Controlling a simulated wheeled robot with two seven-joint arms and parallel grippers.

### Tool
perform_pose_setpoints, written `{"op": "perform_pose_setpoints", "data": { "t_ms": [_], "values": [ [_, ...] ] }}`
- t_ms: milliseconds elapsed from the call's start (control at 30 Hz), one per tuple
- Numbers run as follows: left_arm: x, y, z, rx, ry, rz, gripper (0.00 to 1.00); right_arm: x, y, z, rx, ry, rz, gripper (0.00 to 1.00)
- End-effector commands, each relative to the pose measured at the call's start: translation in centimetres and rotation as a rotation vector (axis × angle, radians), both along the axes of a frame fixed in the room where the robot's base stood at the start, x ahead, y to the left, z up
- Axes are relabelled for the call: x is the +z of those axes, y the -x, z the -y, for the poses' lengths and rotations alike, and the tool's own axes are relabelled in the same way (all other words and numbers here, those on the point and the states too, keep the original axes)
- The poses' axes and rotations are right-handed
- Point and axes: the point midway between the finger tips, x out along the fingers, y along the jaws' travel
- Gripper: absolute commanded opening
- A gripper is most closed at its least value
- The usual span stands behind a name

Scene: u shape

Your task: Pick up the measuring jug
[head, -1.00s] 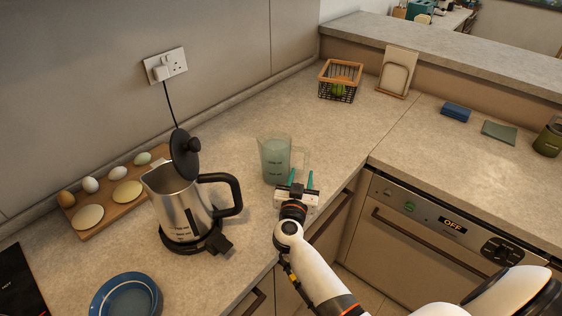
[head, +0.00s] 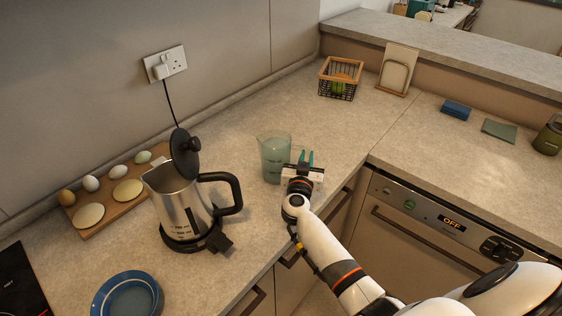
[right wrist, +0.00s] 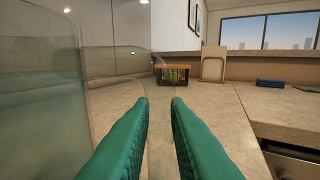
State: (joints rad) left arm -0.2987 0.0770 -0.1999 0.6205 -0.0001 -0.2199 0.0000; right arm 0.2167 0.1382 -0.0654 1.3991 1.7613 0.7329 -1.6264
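The measuring jug (head: 273,160) is clear, with a pale blue-green tint and dark marks. It stands upright on the worktop, right of the kettle. In the right wrist view the jug (right wrist: 55,110) fills the left side, with its clear handle (right wrist: 160,125) reaching between the fingers. My right gripper (head: 306,158) is at the handle side of the jug. The contact is hard to see through the clear material. My left gripper is not in view.
A steel kettle (head: 183,205) with its lid up stands left of the jug. An egg board (head: 110,212) and a blue plate (head: 128,297) are farther left. A wire basket (head: 338,91) stands behind. The worktop between jug and basket is clear.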

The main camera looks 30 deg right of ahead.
Motion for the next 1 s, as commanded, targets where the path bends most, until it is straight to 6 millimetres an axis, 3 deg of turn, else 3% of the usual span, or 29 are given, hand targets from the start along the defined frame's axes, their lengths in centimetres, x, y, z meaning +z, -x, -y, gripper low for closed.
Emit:
{"op": "perform_pose_setpoints", "data": {
  "t_ms": [100,1000],
  "values": [
    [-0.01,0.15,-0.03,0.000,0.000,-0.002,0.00,-0.02,0.02,-0.01,0.000,0.000,0.000,0.00],
    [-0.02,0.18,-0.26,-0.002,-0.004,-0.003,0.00,-0.10,0.04,-0.02,0.000,-0.001,-0.002,0.00]
  ]
}}
